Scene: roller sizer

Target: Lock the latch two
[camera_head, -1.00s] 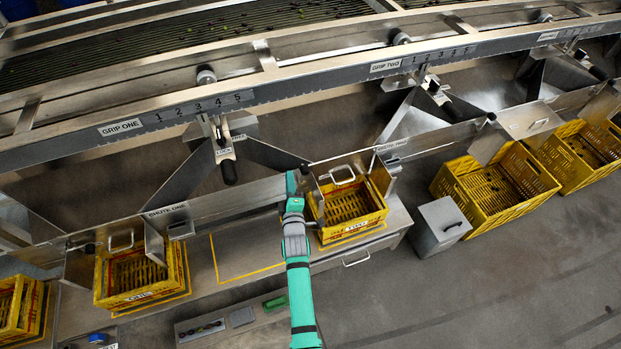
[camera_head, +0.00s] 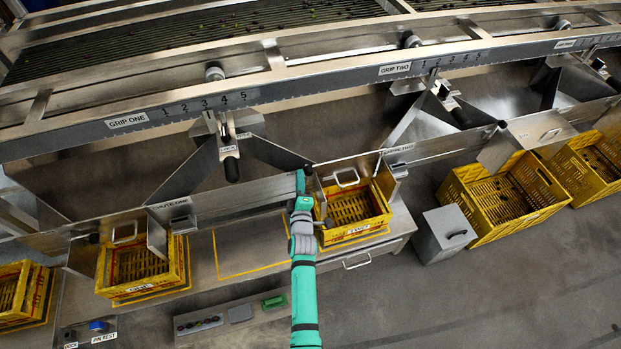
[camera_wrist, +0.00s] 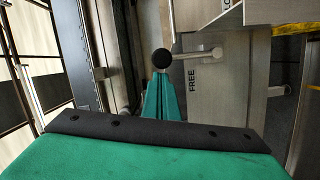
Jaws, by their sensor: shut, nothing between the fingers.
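In the wrist view my gripper (camera_wrist: 163,100) is shut and empty. Its green fingertips are right at a round black knob (camera_wrist: 161,59); I cannot tell whether they touch it. A metal rod (camera_wrist: 195,55) runs right from the knob across a steel plate marked FREE (camera_wrist: 192,77). In the head view my gripper (camera_head: 301,182) is at the steel chute wall, left of a yellow crate (camera_head: 352,232). No label naming this latch can be read, and in the head view the arm hides that spot.
A lever with a black grip (camera_head: 231,168) hangs under GRIP ONE. Another lever (camera_head: 447,98) is under GRIP TWO. A yellow crate (camera_head: 145,292) stands at left. A grey lidded box (camera_head: 448,234) stands right of the bench. The bench left of my arm has an empty yellow outline (camera_head: 218,255).

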